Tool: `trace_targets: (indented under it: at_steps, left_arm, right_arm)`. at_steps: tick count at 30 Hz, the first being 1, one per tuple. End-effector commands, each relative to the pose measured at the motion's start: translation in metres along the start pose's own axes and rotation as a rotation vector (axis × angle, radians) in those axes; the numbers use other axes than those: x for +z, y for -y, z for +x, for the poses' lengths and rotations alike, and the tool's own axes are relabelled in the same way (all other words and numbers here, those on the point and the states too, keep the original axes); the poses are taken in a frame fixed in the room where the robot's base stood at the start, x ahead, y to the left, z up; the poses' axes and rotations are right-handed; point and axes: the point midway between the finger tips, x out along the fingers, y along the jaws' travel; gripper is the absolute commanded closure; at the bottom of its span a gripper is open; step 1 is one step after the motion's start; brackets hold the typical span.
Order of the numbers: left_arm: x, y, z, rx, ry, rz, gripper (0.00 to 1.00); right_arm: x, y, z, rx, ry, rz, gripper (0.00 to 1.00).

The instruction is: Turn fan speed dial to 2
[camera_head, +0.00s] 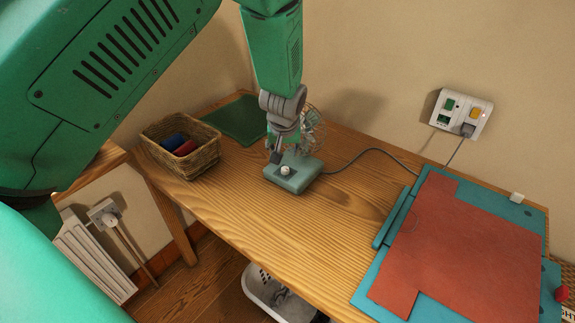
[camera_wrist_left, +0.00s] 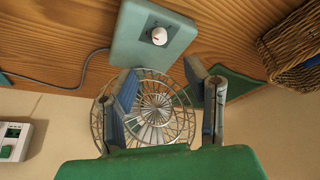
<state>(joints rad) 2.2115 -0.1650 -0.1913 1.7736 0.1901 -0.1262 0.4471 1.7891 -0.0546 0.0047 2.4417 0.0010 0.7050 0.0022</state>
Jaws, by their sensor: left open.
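A small desk fan stands on the wooden table near the wall. Its grey-green base (camera_head: 300,179) carries a round white dial (camera_head: 286,170) on top. In the left wrist view the dial (camera_wrist_left: 159,36) shows on the base (camera_wrist_left: 128,50), with a small red mark on it; I cannot read any numbers. The round wire fan cage (camera_wrist_left: 155,108) lies behind my fingers in that view. My left gripper (camera_head: 277,150) hangs over the back of the fan base, apart from the dial. In the wrist view my left gripper (camera_wrist_left: 168,95) is open with nothing between its fingers. My right gripper is not seen.
A wicker basket (camera_head: 205,158) with coloured rolls stands left of the fan, beside a green mat (camera_head: 240,115). A blue board with a red sheet (camera_head: 460,245) covers the right of the table. A cable runs to the wall socket (camera_head: 462,112). The table front is clear.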

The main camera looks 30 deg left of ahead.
Motion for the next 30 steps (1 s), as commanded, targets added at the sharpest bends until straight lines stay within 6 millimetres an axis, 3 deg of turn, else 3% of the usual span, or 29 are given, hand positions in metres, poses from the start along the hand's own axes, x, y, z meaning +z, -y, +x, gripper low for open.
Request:
trace_targets:
  at_steps: [6, 15, 21, 29, 30]
  left_arm:
    - [-0.001, -0.001, 0.052, -0.002, 0.003, 0.001, 0.58]
    - [0.0, 0.0, 0.101, -0.001, 0.001, 0.001, 0.58]
    - [-0.001, 0.0, 0.112, -0.001, 0.001, 0.001, 0.58]
    - [-0.001, 0.0, 0.113, 0.0, 0.0, 0.001, 0.58]
    - [-0.001, 0.0, 0.113, 0.0, 0.0, 0.001, 0.72]
  right_arm:
    - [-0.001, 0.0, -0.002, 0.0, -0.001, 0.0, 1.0]
    - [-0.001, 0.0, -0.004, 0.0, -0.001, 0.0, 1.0]
    - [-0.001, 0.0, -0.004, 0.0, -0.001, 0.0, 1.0]
    - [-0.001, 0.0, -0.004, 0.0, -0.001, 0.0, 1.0]
    - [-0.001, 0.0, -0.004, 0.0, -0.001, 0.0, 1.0]
